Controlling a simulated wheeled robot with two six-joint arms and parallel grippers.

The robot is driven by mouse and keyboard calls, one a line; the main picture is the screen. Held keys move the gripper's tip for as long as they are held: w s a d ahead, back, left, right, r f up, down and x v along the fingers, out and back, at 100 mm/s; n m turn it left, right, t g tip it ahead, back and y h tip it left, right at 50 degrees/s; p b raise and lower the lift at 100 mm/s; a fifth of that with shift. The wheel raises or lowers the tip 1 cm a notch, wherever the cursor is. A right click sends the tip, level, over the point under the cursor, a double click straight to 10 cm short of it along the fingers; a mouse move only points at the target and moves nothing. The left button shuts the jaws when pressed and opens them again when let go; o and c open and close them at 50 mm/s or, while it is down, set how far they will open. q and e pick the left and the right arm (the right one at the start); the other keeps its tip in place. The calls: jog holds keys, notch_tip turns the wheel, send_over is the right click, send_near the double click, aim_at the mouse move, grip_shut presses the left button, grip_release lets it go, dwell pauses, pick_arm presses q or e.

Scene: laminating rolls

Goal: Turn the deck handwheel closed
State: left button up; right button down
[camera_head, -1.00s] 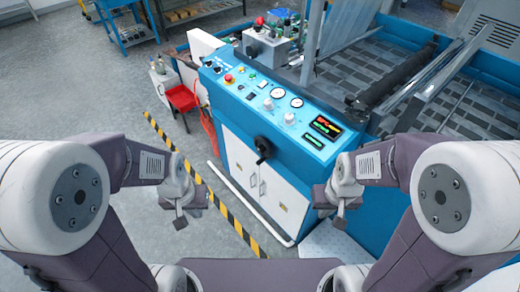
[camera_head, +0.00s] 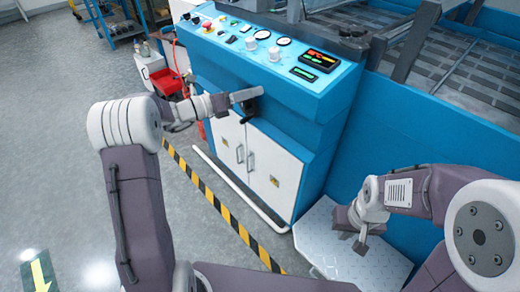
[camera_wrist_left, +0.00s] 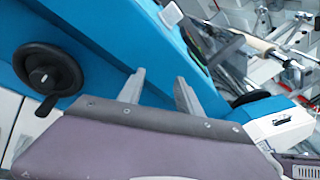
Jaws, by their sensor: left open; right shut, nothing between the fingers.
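The deck handwheel is a black wheel with a crank knob on the blue front of the machine. In the head view the handwheel (camera_head: 251,108) is partly hidden behind my left gripper (camera_head: 248,95). In the left wrist view the handwheel (camera_wrist_left: 42,74) shows at the left, its knob sticking out toward the lower left. My left gripper's two fingers (camera_wrist_left: 159,80) are apart and empty, to the right of the wheel in that view and not around it. My right gripper (camera_head: 360,243) is shut and empty, low at the right, over the pale plate.
The blue control panel (camera_head: 265,50) with gauges, knobs and displays lies above the handwheel. White cabinet doors (camera_head: 262,165) are below it. A red bin (camera_head: 167,82) stands to the left. Yellow-black floor tape (camera_head: 222,207) runs along the machine front. The pale plate (camera_head: 325,240) lies right of it.

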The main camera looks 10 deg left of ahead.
pick_arm(q)
jog(key=w+a+f+n+t+y+b, duration=0.1)
jog(key=w+a+f+n+t+b, duration=0.2)
jog(key=f, duration=0.6)
jog(key=n+y+b, duration=0.1)
jog(key=y+b, duration=0.1)
jog(key=b, duration=0.5)
send_near(242, 124)
jog(key=w, duration=0.2)
jog(key=b+x, duration=0.2)
jog(key=x, duration=0.2)
jog(key=b+x, duration=0.1)
jog(key=x, duration=0.3)
jog(key=shift+d+f+b, duration=0.2)
jog(key=shift+d+b, duration=0.2)
jog(key=shift+d, duration=0.1)
jog(key=shift+w+d+r, duration=0.2)
jog(key=shift+w+d, duration=0.2)
jog(key=shift+w, duration=0.2)
grip_shut()
pick_arm(e)
notch_tip(242, 124, down, 18)
jog(key=d, duration=0.1)
jog(key=shift+s, duration=0.45)
